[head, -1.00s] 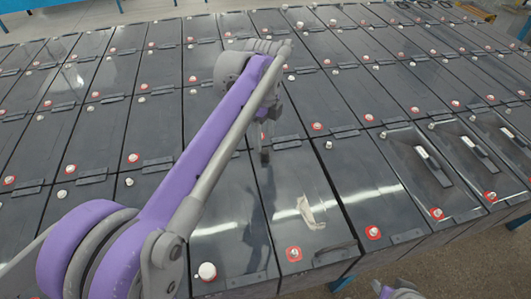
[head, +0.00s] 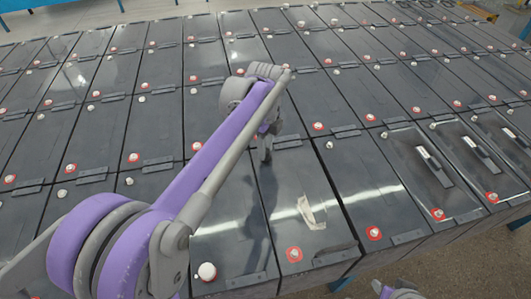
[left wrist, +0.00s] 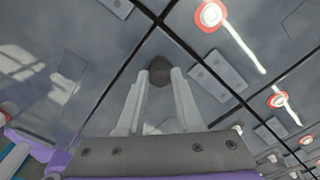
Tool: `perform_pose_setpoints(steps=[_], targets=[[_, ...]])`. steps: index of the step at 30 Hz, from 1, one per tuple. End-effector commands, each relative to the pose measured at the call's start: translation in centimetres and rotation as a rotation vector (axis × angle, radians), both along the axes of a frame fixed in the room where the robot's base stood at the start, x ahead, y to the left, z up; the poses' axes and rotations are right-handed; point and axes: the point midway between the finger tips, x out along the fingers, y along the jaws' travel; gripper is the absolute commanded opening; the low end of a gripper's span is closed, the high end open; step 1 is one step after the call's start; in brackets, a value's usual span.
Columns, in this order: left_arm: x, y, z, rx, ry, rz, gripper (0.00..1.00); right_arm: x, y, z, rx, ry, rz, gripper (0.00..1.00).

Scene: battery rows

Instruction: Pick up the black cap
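The black cap (left wrist: 160,70) is a small dark round piece between my left fingertips in the left wrist view. My left gripper (left wrist: 161,78) has a pale finger against each side of it and looks shut on it. In the head view my left gripper (head: 266,153) points down over the batteries near the middle of the picture. The cap is too small there to tell apart from the fingertips.
Rows of dark grey batteries fill the table, with terminals, some ringed red (head: 294,254). A torn pale label (head: 308,212) lies on a battery below the gripper. Batteries with raised handles (head: 434,163) stand at right. Part of my right arm shows at the bottom edge.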

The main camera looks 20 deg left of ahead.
Motion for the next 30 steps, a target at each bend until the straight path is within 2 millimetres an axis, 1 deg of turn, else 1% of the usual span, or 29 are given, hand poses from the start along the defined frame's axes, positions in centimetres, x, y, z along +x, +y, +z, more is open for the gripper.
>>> perform_pose_setpoints(steps=[1, 3, 11, 14, 17, 24, 27, 30], targets=[[0.0, 0.0, 0.0, 0.000, 0.000, 0.000, 0.11, 0.0, 0.0, 0.0, 0.000, 0.000, 0.000, 0.44], [0.0, 0.0, 0.0, 0.000, 0.000, 0.000, 0.00, 0.0, 0.0, 0.0, 0.000, 0.000, 0.000, 0.44], [0.0, 0.0, 0.0, 0.000, 0.000, 0.000, 0.00, 0.0, 0.0, 0.0, 0.000, 0.000, 0.000, 0.44], [0.0, 0.0, 0.5, 0.000, 0.000, 0.000, 0.00, 0.0, 0.0, 0.1, 0.000, 0.000, 0.000, 0.44], [0.0, 0.0, 1.8, 0.000, 0.000, 0.000, 0.00, 0.1, 0.0, 0.2, 0.000, -0.001, 0.000, 0.44], [0.0, 0.0, 6.7, 0.001, 0.000, 0.001, 0.00, 0.2, 0.0, 0.6, 0.000, -0.004, 0.000, 0.44], [0.0, 0.0, 8.4, 0.001, 0.001, 0.001, 0.00, 0.3, 0.0, 0.8, 0.000, -0.005, 0.000, 0.44], [0.0, 0.0, 9.4, 0.001, 0.001, 0.001, 0.00, 0.3, 0.0, 0.9, 0.000, -0.005, 0.000, 0.44]])
